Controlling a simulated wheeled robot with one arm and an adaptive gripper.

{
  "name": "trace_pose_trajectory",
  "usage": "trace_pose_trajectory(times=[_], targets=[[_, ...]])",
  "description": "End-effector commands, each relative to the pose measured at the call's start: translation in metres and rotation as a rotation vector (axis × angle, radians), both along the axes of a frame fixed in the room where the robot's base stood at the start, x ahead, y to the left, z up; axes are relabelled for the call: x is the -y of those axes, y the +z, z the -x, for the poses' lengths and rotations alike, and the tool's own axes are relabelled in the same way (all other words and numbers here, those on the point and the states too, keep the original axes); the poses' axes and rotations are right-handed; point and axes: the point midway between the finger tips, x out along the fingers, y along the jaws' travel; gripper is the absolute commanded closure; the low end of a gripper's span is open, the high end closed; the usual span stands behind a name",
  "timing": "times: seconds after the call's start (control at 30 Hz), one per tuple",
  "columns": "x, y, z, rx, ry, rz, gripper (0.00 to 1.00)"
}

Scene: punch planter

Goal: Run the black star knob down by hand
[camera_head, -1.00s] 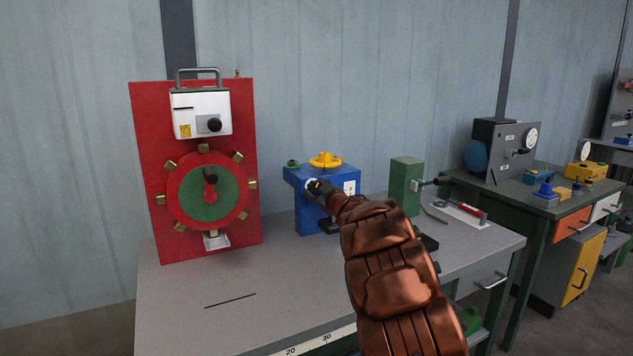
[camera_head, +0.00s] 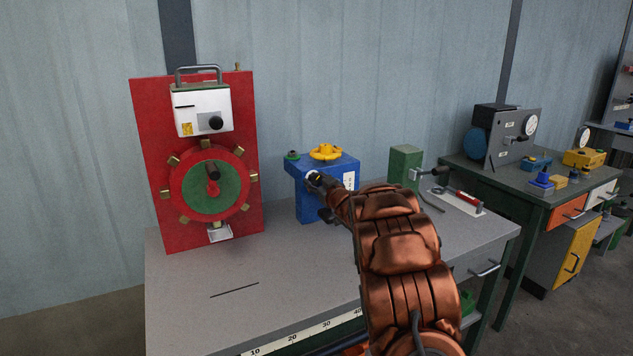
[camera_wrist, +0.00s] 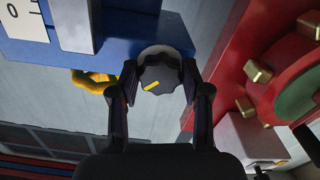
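The black star knob (camera_wrist: 159,75) with a yellow mark sits on a pale round collar on the blue block (camera_head: 325,205). In the head view the knob (camera_head: 314,179) is on the block's front face, partly hidden by my gripper (camera_head: 323,184). In the wrist view the two fingers of my gripper (camera_wrist: 160,80) stand on either side of the knob, and their tips appear to touch its rim. The yellow mark lies slanted across the knob's face.
A yellow handwheel (camera_head: 326,152) tops the blue block. A red panel (camera_head: 150,205) with a lugged wheel (camera_head: 211,185) stands at left, and a green post (camera_head: 404,168) at right.

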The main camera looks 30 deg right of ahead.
Motion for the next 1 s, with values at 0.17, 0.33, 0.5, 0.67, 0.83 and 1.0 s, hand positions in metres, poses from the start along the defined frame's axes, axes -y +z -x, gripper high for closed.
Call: trace_pose_trajectory(times=[0.17,0.33,0.5,0.67,0.83,1.0], targets=[[0.0,0.0,0.0,0.0,0.0,0.001,0.33],[0.0,0.0,0.0,0.0,0.0,0.001,0.28],[0.0,0.0,0.0,-0.001,0.0,0.001,0.28],[0.0,-0.001,0.006,-0.003,-0.002,0.0,0.28],[-0.001,-0.001,0.022,-0.003,-0.002,0.0,0.28],[-0.002,0.0,0.045,-0.002,-0.003,0.0,0.28]])
